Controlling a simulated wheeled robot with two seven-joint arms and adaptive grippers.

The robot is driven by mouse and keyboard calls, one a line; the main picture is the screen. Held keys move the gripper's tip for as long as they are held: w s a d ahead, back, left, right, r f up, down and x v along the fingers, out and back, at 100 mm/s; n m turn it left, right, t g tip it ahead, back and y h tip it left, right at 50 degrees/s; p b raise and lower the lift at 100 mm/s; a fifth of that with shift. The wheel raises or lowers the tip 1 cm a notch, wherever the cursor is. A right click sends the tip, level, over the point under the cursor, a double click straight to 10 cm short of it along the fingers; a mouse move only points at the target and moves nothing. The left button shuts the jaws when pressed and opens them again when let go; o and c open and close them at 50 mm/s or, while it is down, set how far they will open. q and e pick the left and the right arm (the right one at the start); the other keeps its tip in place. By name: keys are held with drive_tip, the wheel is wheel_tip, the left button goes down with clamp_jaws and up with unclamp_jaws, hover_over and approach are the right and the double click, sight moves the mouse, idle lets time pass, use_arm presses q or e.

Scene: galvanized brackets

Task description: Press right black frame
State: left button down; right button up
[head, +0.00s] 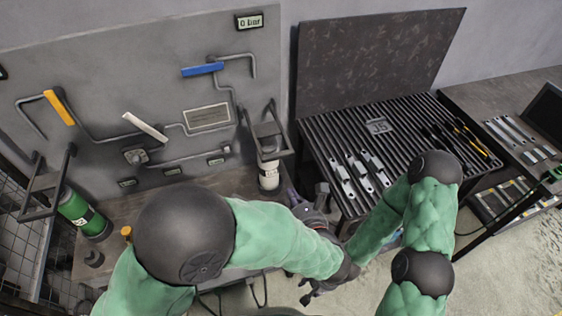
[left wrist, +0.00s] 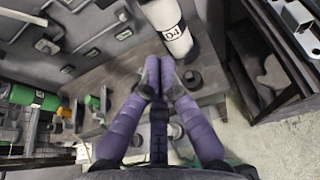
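The right black frame (head: 270,128) stands upright by the grey panel, with a white bottle (head: 268,172) below it. The left black frame (head: 45,185) is at the far left, with a green bottle (head: 82,215) below it. My left gripper (head: 298,202) is to the lower right of the white bottle, apart from the right frame. In the left wrist view, its purple fingers (left wrist: 159,68) are together and empty, with the white bottle (left wrist: 166,28) beyond them. I cannot make out the right frame clearly there. My right gripper (head: 312,290) is low in the middle, its fingers unclear.
The panel carries pipes with orange (head: 59,107), white (head: 145,127) and blue (head: 202,69) handles. A slatted black table (head: 405,120) at the right holds metal brackets (head: 368,170) and tools. My own arms cover much of the foreground.

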idle(0.3)
use_arm(q)
drive_tip(key=b+x, duration=0.2)
drive_tip(key=x, duration=0.8)
wheel_tip(320, 180, up, 4)
drive_tip(key=shift+f+p, duration=0.1)
drive_tip(key=shift+p, duration=0.2)
